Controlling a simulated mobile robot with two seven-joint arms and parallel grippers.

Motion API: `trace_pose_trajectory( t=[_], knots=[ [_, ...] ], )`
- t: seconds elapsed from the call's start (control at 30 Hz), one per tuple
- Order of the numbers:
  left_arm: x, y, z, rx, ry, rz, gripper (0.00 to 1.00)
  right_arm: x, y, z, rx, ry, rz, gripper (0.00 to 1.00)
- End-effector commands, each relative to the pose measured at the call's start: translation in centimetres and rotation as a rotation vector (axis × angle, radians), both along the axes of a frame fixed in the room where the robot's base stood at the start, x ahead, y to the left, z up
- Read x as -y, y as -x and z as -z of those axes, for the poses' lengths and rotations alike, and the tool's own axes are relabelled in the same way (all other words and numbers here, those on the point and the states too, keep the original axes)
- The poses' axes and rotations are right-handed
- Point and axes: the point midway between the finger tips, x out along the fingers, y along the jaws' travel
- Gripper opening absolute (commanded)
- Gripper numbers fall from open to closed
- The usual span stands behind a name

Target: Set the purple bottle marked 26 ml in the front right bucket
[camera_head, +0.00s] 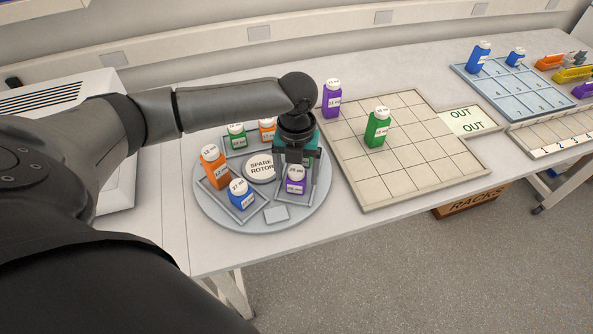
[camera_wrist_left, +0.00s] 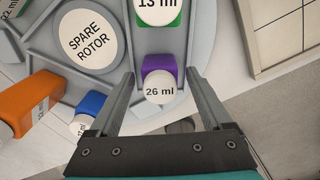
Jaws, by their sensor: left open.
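The purple bottle (camera_head: 296,186) with a white cap stands at the outer end of the front right bucket (camera_head: 314,192) of the spare rotor (camera_head: 213,207). In the left wrist view its cap reads 26 ml (camera_wrist_left: 159,86). My left gripper (camera_head: 294,164) is over this bucket, pointing down. In the left wrist view its open fingers (camera_wrist_left: 158,78) lie on both sides of the purple bottle, with gaps visible. A green bottle marked 13 ml (camera_wrist_left: 160,12) is further in, beyond the purple one. My gripper hides it in the head view. My right gripper is not in view.
Other buckets hold an orange bottle (camera_head: 213,168), a blue bottle (camera_head: 240,193), a green one (camera_head: 236,136) and another orange one (camera_head: 267,129). A gridded board (camera_head: 420,168) on the right bears a purple bottle (camera_head: 332,98) and a green bottle (camera_head: 377,127).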

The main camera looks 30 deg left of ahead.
Motion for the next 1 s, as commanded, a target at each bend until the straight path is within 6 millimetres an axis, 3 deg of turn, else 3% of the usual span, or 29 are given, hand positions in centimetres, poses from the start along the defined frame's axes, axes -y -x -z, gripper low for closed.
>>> trace_pose_trajectory(
  t=[0.23, 0.7, 1.0],
  knots=[
    [0.0, -0.1, -1.8, 0.004, 0.0, 0.001, 0.83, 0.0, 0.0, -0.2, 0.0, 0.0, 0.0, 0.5],
    [0.0, -0.1, -11.0, 0.004, 0.001, -0.001, 0.83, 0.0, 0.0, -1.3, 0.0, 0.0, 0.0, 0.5],
    [0.0, 0.0, -12.4, -0.001, 0.0, -0.001, 0.83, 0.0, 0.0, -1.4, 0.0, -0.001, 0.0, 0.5]
  ],
)
